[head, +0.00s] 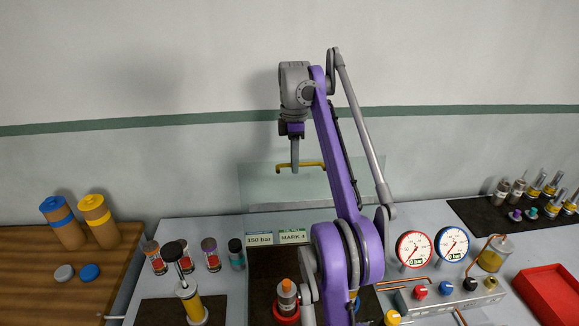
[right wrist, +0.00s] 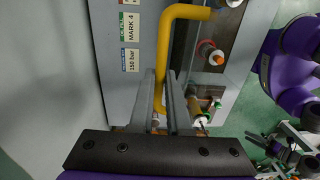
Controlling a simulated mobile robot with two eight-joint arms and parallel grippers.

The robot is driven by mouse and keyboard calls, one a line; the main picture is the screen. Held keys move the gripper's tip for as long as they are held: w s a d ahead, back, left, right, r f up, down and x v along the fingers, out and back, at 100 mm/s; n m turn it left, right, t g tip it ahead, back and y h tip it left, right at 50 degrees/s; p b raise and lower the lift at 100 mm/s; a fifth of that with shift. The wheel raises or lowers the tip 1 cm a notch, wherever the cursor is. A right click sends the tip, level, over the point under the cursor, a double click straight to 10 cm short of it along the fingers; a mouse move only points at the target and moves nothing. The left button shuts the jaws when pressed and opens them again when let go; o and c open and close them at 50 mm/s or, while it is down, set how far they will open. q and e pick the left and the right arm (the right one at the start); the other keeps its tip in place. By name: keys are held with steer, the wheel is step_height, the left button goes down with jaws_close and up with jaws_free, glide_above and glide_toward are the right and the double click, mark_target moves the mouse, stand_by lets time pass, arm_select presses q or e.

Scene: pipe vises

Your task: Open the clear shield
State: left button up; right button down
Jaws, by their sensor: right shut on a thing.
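The clear shield (head: 262,189) is a see-through panel at the back of the bench, in front of the wall. It looks raised, standing above the labels, but its exact angle is hard to tell. Its yellow bar handle (head: 314,165) is at the upper part of the panel; it also shows in the right wrist view (right wrist: 163,60). My right gripper (head: 295,169) comes down from above and is shut on the handle; in the right wrist view its fingers (right wrist: 167,82) lie on both sides of the yellow bar. My purple arm hides part of the shield. My left gripper is out of view.
Below the shield are a 150 bar label (head: 259,240) and a MARK 4 label (head: 293,236), and an orange-topped cylinder (head: 287,297). Two gauges, red (head: 414,249) and blue (head: 452,244), stand right. Several capped cylinders stand left. A red tray (head: 550,295) is far right.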

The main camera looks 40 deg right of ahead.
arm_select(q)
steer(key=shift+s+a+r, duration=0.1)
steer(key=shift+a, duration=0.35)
arm_select(e)
steer(key=shift+w+d, duration=0.3)
steer(key=c, duration=1.3)
jaws_free()
steer(key=shift+o, duration=1.4)
steer(key=shift+w+d+f, duration=0.15)
steer(key=shift+w, duration=0.05)
steer(key=shift+o, duration=0.7)
steer(key=shift+w+d+f, duration=0.2)
steer(key=shift+w, duration=0.1)
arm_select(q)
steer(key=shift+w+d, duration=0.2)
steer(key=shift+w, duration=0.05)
arm_select(e)
steer(key=shift+s+a+r, duration=0.1)
steer(key=shift+s+a, duration=0.05)
steer(key=shift+s, duration=0.05)
